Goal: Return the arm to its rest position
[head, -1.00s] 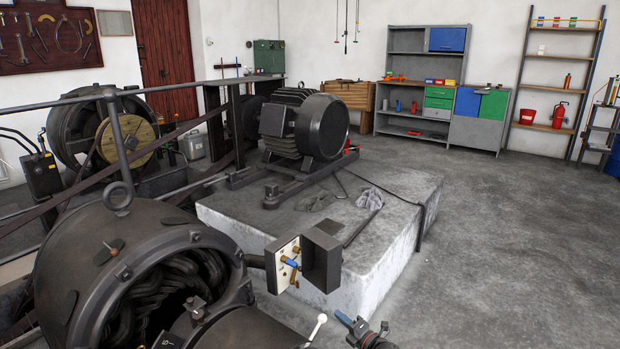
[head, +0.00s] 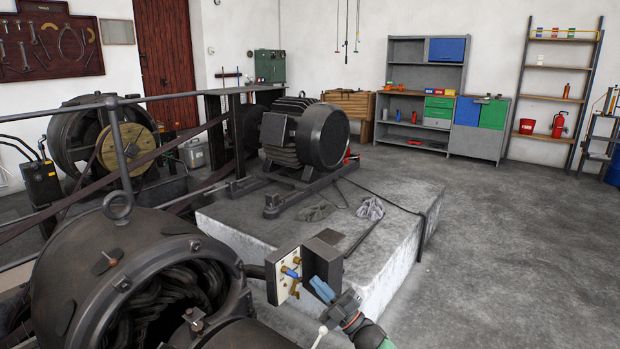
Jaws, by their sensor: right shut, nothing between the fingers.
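My right gripper (head: 321,288) is in the lower middle of the head view, with its blue fingers shut and nothing between them. Its arm comes in from the bottom edge. The fingers point up and left toward a small open switch box (head: 323,262) on the near machine. The box's pale panel (head: 281,283) carries a blue-handled switch (head: 290,272) and brass parts. My left gripper is not in view.
The large near machine (head: 95,262) fills the lower left, with a white-knobbed lever (head: 322,331) close to my right gripper. Behind stands a concrete plinth (head: 390,250) bearing a dark motor (head: 321,136). The floor (head: 520,240) at right is clear.

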